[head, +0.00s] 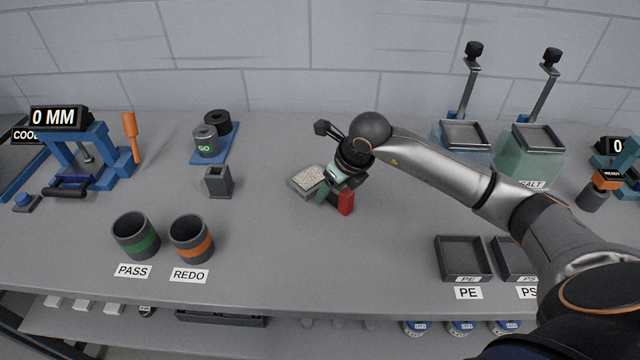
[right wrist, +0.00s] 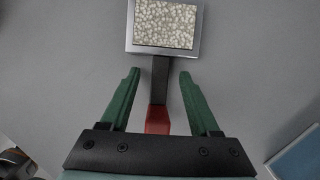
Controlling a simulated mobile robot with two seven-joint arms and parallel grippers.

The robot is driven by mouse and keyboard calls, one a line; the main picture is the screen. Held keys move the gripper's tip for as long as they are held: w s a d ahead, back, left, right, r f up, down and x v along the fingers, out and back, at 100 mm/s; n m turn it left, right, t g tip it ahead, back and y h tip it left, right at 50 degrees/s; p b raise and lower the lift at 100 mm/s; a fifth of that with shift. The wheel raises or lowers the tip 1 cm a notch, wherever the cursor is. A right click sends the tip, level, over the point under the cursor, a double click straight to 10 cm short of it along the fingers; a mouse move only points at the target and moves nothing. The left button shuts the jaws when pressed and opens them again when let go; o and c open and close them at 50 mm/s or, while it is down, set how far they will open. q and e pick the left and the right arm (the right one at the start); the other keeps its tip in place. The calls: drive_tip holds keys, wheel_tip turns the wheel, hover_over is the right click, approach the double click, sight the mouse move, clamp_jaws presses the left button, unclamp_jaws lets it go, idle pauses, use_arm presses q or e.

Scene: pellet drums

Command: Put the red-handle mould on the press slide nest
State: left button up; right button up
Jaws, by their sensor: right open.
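The mould (head: 310,177) is a grey square tray filled with pale pellets, lying at the middle of the table. Its handle has a red end (head: 346,203). In the right wrist view the mould's tray (right wrist: 131,35) is at the top, its dark handle running down to the red grip (right wrist: 158,117). My right gripper (right wrist: 158,75) is open, with its green fingers on either side of the handle and gaps on both sides. It also shows in the head view (head: 332,190). A blue press (head: 95,150) with a "0 MM" display stands at left; I cannot clearly make out its slide nest.
PASS (head: 136,236) and REDO (head: 191,239) cups stand at front left. A small dark holder (head: 218,181) and a GO gauge block (head: 206,142) stand between press and mould. PE (head: 462,259) and PS trays are at front right. The table front centre is clear.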

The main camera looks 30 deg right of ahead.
drive_tip(key=shift+f, duration=0.2)
drive_tip(key=shift+w, duration=0.1)
clamp_jaws()
drive_tip(key=shift+r, duration=0.1)
idle(0.4)
